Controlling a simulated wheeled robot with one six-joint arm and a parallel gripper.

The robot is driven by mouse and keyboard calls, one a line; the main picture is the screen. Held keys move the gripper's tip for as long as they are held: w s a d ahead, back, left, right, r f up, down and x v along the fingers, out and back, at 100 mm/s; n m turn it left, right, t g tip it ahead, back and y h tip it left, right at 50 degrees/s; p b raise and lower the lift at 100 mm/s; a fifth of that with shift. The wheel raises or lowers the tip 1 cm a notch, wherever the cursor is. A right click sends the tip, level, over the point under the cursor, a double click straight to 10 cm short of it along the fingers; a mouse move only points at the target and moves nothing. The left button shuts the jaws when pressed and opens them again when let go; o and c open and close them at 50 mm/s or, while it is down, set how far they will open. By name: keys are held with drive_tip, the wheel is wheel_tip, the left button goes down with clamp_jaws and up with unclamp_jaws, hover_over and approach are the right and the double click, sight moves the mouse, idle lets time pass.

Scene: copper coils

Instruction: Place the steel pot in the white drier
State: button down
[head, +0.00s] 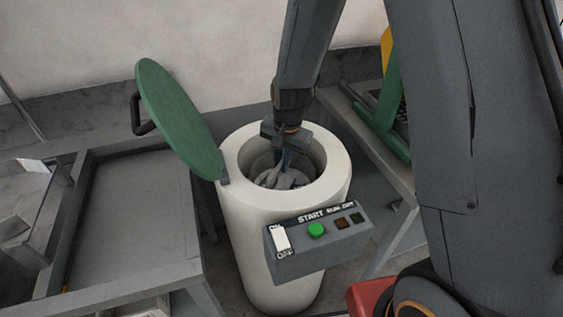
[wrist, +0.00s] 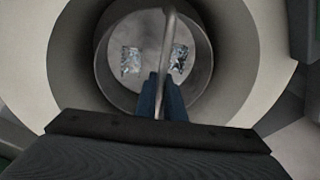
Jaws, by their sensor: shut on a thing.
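The white drier (head: 240,240) is an upright round drum with an open top, in the middle of the head view. Its green lid (head: 177,115) is swung up to the left. The steel pot (wrist: 116,88) is inside the drier's opening, its rim within the drier's wall in the wrist view; the head view shows only part of it. Two shiny pieces (wrist: 130,62) lie in the pot. My gripper (wrist: 161,85) reaches down into the opening, its blue fingers shut on the pot's handle (wrist: 166,45). I cannot tell whether the pot rests on the drier's floor.
A control box (head: 318,243) with a green button and a switch is on the drier's front. A grey metal table (head: 130,225) stands to the left, close to the drier. A frame with green and yellow parts (head: 388,95) is at the right. A wall is behind.

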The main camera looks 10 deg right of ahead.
drive_tip(key=c, duration=1.8)
unclamp_jaws()
drive_tip(key=shift+c, duration=0.2)
wheel_tip(320, 180, up, 11)
drive_tip(key=s+b, duration=0.2)
drive_tip(key=s+d+n, duration=0.3)
drive_tip(key=s+d, duration=0.2)
drive_tip(key=s, duration=0.3)
drive_tip(key=s+d+f+n+g, duration=0.1)
drive_tip(key=s+d+n, duration=0.2)
drive_tip(key=s+d, duration=0.3)
drive_tip(key=shift+s+f+n+h, duration=0.15)
drive_tip(key=shift+s+n+h, duration=0.25)
drive_tip(key=shift+s, duration=0.6)
